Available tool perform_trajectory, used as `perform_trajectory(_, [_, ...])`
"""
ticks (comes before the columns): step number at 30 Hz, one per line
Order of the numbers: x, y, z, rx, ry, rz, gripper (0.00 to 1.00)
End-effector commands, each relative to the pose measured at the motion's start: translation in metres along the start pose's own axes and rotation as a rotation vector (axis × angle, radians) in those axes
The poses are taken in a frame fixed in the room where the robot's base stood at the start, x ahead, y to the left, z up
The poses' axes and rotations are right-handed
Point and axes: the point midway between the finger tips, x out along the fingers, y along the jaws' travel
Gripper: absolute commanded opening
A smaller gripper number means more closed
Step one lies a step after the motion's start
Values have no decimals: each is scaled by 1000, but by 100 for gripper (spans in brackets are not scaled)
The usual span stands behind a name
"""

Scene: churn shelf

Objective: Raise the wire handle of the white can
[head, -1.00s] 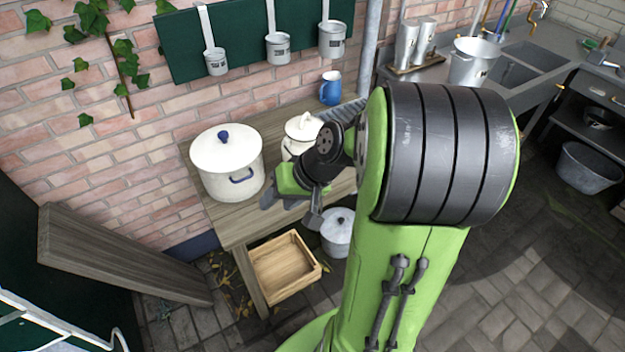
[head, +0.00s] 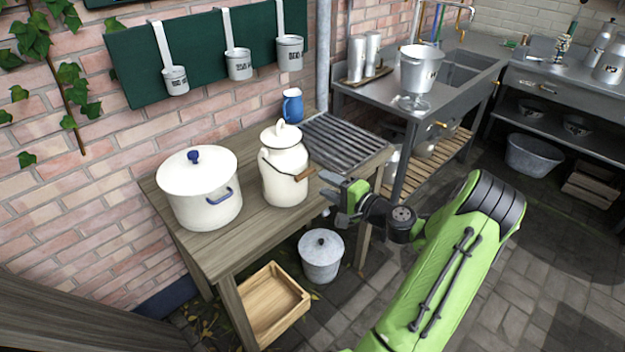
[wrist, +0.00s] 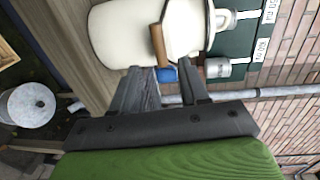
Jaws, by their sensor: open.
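The white can (head: 285,178) stands upright on the wooden table, with its lid on. Its dark wire handle (head: 284,173) hangs down across the front, and the wooden grip (head: 305,174) sits at the can's right side. My gripper (head: 338,197) is just right of the grip, apart from it in the head view. In the wrist view the can (wrist: 125,32) lies sideways across the top, and the wooden grip (wrist: 160,45) shows just beyond the space between my open fingers (wrist: 172,78). Nothing is between the fingertips that I can make out.
A white pot (head: 200,190) with a blue knob stands left of the can. A blue mug (head: 292,106) and a metal rack (head: 345,142) are behind it. A lidded grey bucket (head: 321,257) and a wooden crate (head: 272,305) sit below. Ladles hang on the wall.

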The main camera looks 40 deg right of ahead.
Motion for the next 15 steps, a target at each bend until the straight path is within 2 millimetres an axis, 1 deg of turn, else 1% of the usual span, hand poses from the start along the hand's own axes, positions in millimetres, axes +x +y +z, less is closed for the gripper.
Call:
perform_trajectory(1, [14,1,2,-3,-5,-2,44])
perform_trajectory(3, [30,1,2,-3,-5,0,44])
perform_trajectory(6, [47,1,1,-2,-3,0,44])
perform_trajectory(9, [57,1,0,-1,-1,1,44])
perform_trajectory(15, [60,0,0,0,0,1,44])
